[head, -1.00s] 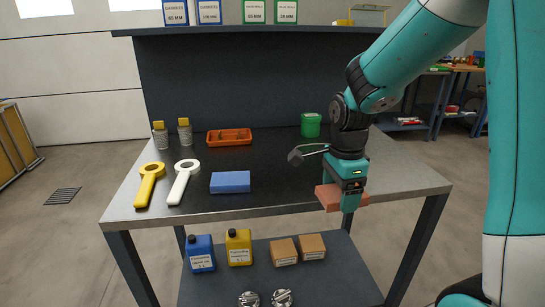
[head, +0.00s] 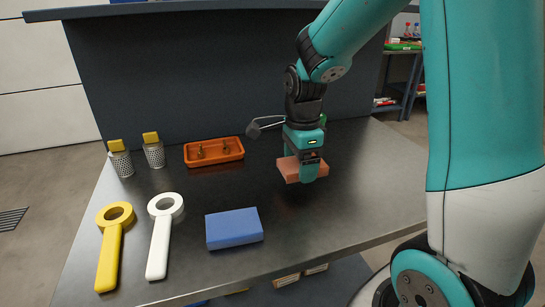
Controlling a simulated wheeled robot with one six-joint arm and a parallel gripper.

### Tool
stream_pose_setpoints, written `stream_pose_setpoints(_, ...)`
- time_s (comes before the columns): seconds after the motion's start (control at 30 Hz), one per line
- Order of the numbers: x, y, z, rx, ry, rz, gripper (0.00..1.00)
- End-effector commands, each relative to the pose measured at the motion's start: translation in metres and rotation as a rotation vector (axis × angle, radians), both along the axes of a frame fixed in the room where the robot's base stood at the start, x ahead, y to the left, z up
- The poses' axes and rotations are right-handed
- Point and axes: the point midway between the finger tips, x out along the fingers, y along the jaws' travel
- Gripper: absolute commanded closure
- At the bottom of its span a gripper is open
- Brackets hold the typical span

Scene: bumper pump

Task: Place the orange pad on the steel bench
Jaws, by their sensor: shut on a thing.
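The orange pad (head: 288,169) is a flat reddish-orange block in the head view. My gripper (head: 309,170) is shut on it, fingers pointing down, and holds it over the right half of the bench. The pad looks a little above the surface; the exact gap is hard to tell. The steel bench (head: 345,205) has a dark grey top with a lighter front edge. A blue pad (head: 234,228) lies on the bench near the front edge, left of my gripper.
A yellow ring-handled tool (head: 109,255) and a white one (head: 160,245) lie at left. Two perforated cups (head: 122,163) with yellow tops and an orange tray (head: 214,152) stand behind. A green container (head: 323,119) is mostly hidden behind my arm. The bench right of my gripper is clear.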

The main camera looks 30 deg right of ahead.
Motion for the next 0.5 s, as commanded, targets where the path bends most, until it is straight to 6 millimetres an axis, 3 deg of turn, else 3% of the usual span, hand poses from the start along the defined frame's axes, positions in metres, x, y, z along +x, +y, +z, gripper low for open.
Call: stream_pose_setpoints(0.5, 0.132, -0.038, 0.001, 0.0, 0.0, 0.0, 0.47)
